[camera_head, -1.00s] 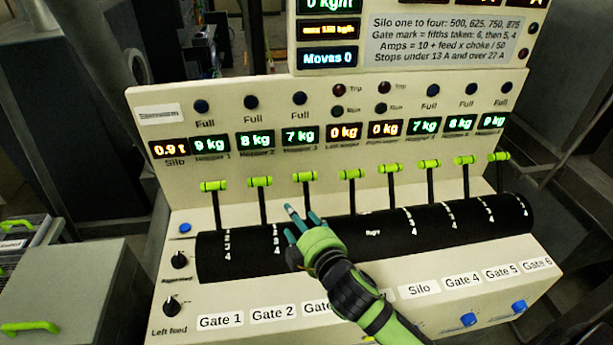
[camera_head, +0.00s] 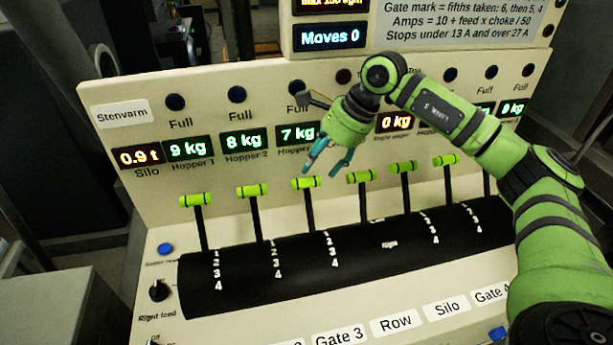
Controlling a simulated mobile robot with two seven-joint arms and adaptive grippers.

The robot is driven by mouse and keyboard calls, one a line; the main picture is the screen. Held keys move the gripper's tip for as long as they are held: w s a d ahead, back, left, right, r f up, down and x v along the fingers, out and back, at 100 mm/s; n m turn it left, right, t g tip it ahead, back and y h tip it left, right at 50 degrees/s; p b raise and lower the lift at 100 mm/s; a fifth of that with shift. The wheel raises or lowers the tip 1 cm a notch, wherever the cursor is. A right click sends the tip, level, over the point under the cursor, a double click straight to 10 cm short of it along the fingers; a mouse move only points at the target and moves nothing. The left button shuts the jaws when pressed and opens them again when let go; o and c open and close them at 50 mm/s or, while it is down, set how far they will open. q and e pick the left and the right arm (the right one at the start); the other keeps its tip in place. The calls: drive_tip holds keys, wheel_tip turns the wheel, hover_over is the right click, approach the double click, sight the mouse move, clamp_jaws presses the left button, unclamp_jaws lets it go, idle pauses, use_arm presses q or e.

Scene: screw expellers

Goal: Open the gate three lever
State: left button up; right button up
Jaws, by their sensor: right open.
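The gate three lever (camera_head: 306,183) is the third green-topped black lever from the left. It stands upright at the back of its slot in the black drum, behind the marks 1 to 4. My right gripper (camera_head: 326,163) has its teal fingers spread and empty. It hangs just above and to the right of this lever's green grip in the picture; I see no clear contact. The Gate 3 label (camera_head: 340,337) shows at the bottom edge. My left gripper is out of view.
The gate one lever (camera_head: 196,199) and gate two lever (camera_head: 252,191) stand to the left. The row lever (camera_head: 360,177) stands close on the right. My right arm hides some displays. The Hopper 3 display (camera_head: 297,133) reads 7 kg; Moves (camera_head: 330,37) reads 0.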

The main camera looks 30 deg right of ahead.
sight(310, 181)
drive_tip(key=shift+h, duration=0.3)
drive_tip(key=p+x, duration=0.2)
drive_tip(key=x, duration=0.1)
drive_tip(key=p+x, duration=0.1)
drive_tip(key=x, duration=0.1)
drive_tip(key=shift+s+d+f, duration=0.15)
drive_tip(key=shift+d+f, duration=0.05)
drive_tip(key=shift+d, duration=0.1)
drive_tip(key=shift+a+f, duration=0.15)
drive_tip(key=shift+f, duration=0.45)
clamp_jaws()
